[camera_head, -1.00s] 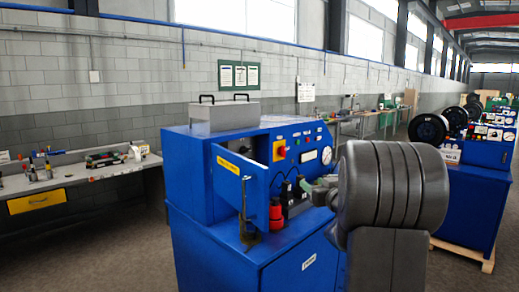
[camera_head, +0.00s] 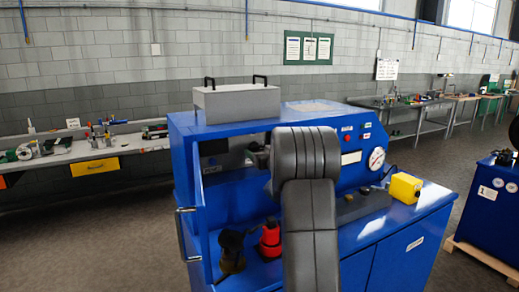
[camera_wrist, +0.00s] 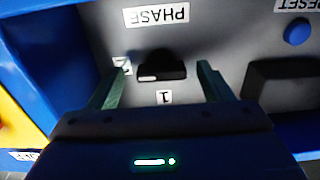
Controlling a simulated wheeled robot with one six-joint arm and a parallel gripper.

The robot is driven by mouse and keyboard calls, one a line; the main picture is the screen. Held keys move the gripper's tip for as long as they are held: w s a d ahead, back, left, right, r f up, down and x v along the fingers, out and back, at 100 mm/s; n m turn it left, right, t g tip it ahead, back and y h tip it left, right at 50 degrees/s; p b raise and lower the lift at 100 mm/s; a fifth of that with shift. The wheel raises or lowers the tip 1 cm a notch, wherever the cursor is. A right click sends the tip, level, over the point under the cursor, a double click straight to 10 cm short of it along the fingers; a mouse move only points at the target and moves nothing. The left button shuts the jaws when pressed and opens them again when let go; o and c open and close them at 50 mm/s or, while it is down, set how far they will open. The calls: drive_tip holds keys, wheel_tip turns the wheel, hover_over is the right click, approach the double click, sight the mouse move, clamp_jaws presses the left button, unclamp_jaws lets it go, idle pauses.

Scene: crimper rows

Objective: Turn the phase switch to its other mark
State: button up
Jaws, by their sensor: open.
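The phase switch (camera_wrist: 162,66) is a black knob on a grey panel in the wrist view, under an upside-down PHASE label (camera_wrist: 156,15). A pale line shows on the knob's lower left part. A small "1" mark (camera_wrist: 164,97) sits below the knob in the picture. Another mark (camera_wrist: 122,65) is at its left, partly covered by a finger. My gripper (camera_wrist: 163,70) is open, its greenish fingers on either side of the knob, with gaps showing. I cannot tell how close they are to the panel. In the head view my arm hides the gripper and switch.
A blue button (camera_wrist: 297,31) with a RESET label and a dark block (camera_wrist: 280,84) lie right of the switch. In the head view the blue machine (camera_head: 405,222) carries a gauge (camera_head: 376,158), a yellow box (camera_head: 405,188) and a red-and-black item (camera_head: 270,240).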

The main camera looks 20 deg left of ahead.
drive_tip(key=shift+w+a, duration=0.1)
drive_tip(key=shift+a, duration=0.2)
drive_tip(key=shift+c, duration=0.4)
drive_tip(key=c, duration=0.9)
